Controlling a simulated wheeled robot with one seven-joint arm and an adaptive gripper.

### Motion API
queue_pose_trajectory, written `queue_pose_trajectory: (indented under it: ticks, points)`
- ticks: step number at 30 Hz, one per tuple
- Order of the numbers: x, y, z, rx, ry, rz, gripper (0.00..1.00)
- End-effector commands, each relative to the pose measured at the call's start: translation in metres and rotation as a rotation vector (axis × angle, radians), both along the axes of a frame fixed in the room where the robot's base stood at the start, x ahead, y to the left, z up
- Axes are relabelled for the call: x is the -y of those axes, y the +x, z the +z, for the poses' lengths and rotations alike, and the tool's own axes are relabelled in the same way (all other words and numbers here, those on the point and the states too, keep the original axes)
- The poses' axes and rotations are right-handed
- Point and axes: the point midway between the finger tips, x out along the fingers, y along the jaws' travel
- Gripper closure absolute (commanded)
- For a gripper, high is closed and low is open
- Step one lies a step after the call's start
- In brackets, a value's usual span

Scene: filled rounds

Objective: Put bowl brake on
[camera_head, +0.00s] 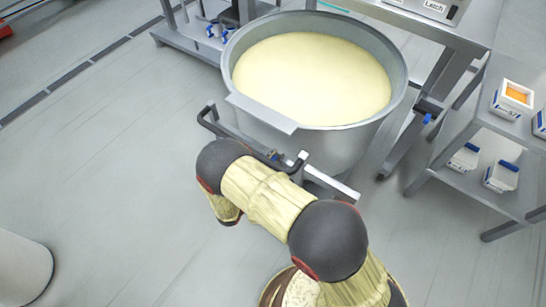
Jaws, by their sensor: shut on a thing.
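A large round steel bowl (398,62) full of pale yellow dough or batter (312,80) stands at the upper middle. A flat metal plate (262,113) sits on its near rim. A frame with a dark curved handle (208,112) runs along the bowl's near side. I cannot tell which part is the brake. My arm reaches up from the lower right and bends down at its left end, near the frame. My gripper's fingers are hidden behind or below my arm.
A steel table with a panel marked "Latch" (437,6) stands at the upper right. A shelf unit (470,188) with white-and-blue boxes (501,177) is at the right. A pale round object (22,265) is at the lower left. The left floor is mostly clear.

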Motion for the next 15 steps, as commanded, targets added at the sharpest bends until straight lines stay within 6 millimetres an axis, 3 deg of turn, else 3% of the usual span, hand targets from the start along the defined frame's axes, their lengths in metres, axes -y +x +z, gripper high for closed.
queue_pose_trajectory:
  ticks: [5,6,15]
  points:
    - [-0.0007,0.0002,-0.0004,-0.002,0.0,0.001,1.0]
    - [-0.0007,0.0001,-0.0004,-0.002,0.0,0.001,0.81]
    - [-0.0003,0.0001,-0.0003,-0.002,-0.001,0.001,0.64]
